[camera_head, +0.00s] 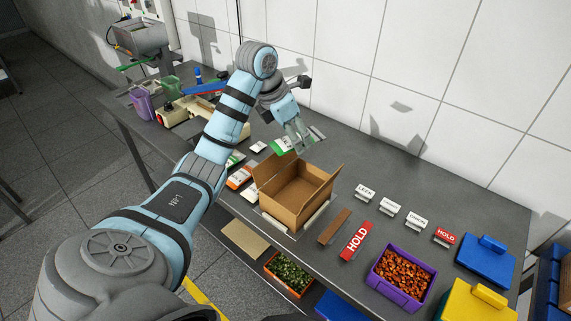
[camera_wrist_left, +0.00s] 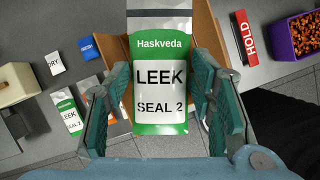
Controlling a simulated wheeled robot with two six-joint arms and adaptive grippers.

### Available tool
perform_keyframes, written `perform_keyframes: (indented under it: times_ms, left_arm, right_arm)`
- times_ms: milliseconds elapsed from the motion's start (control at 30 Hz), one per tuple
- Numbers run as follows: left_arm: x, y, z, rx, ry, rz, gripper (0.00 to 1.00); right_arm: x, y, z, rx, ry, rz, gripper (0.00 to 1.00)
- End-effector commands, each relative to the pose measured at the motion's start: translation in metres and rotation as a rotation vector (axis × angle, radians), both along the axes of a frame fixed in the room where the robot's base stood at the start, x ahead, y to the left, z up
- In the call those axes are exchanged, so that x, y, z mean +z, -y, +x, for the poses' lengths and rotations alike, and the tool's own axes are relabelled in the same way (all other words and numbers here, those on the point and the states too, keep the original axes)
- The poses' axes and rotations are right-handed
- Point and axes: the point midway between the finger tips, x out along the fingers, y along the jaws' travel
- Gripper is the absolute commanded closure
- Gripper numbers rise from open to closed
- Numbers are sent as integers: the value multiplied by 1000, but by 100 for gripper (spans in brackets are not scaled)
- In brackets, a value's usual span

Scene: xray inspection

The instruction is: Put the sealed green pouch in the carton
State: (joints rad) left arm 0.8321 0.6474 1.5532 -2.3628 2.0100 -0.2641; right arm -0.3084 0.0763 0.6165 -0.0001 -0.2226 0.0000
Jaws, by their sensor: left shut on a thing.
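My left gripper (camera_head: 301,143) is shut on a green and white pouch (camera_wrist_left: 160,80) labelled Haskveda, LEEK, SEAL 2. In the left wrist view, the pouch lies between the two teal fingers (camera_wrist_left: 158,112), with its grey strip at the top. In the head view the gripper partly hides the pouch (camera_head: 282,145). The open brown carton (camera_head: 303,204) stands on the table, its flaps spread. The gripper is above and behind the carton. In the left wrist view, carton walls (camera_wrist_left: 205,35) show behind the pouch. My right gripper is not in view.
Another green LEEK SEAL 2 pouch (camera_wrist_left: 68,116) lies left of the carton. An orange packet (camera_head: 240,177) lies near it. Right of the carton are a red HOLD sign (camera_head: 356,241), small labels, a purple crate (camera_head: 402,276) and blue and yellow lidded bins (camera_head: 486,262).

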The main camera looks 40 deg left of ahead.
Motion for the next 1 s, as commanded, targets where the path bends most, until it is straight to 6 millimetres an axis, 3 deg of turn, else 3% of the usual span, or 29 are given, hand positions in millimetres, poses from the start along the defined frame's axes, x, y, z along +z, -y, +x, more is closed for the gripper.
perform_keyframes:
  times_ms: [133, 300, 500, 800, 1000]
  left_arm:
    - [-43, 9, -9, -43, -4, -1, 78]
    - [-112, 8, -9, -40, -7, -2, 78]
    - [-157, 8, -9, -39, -8, -2, 78]
    - [-207, 9, -8, -38, -6, -3, 78]
    - [-209, 8, -8, -38, -4, -1, 78]
  right_arm:
    - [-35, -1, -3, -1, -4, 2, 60]
    - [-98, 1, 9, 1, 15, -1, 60]
    - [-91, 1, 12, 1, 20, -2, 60]
    - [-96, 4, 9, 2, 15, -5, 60]
    - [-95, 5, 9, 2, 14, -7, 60]
